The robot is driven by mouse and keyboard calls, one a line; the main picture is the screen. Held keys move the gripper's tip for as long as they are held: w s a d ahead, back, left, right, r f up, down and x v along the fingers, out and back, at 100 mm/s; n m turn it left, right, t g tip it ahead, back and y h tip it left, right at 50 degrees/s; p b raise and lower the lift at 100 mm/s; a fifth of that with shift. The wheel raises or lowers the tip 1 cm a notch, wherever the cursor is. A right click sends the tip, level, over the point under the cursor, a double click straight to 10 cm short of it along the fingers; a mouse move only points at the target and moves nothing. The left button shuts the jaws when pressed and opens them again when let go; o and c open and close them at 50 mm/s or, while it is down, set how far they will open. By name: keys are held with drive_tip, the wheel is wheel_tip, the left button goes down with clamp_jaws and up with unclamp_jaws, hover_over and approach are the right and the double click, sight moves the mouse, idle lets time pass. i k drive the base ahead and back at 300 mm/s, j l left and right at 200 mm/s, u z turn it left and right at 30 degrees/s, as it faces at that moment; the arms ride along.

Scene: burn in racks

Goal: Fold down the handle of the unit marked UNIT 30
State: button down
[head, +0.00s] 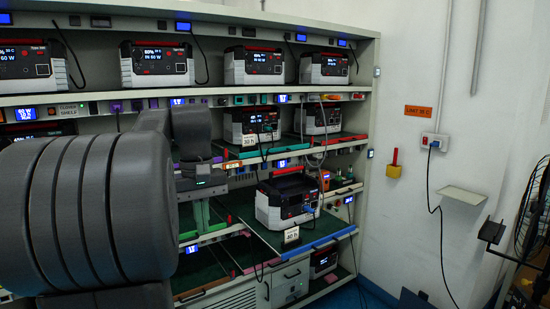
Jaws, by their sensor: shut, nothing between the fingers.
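No mark reading UNIT 30 is legible on any unit. A white and black power unit with red trim (287,203) sits on a lower shelf on a pulled-out board, its dark top facing up. I cannot tell how its handle stands. A small tag reading about 40 h (291,236) stands in front of it. My gripper (197,217) hangs left of this unit, apart from it, shut and empty. My arm hides much of the left shelves.
The rack (367,120) holds several similar units on upper shelves, with hanging cables. A unit with a 30 h tag (249,140) stands on the shelf above. On the right are a wall socket (434,141), a small wall shelf (462,195) and a fan (537,215).

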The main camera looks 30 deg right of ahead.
sight(302, 167)
drive_tip(key=i+l+u, duration=0.1)
drive_tip(key=i+l, duration=1.35)
drive_tip(key=l, duration=0.3)
drive_tip(key=i+l, duration=0.1)
drive_tip(key=l, duration=0.3)
drive_tip(key=i+l, duration=0.1)
drive_tip(key=l, duration=0.25)
drive_tip(key=i+l, duration=0.15)
drive_tip(key=l, duration=0.25)
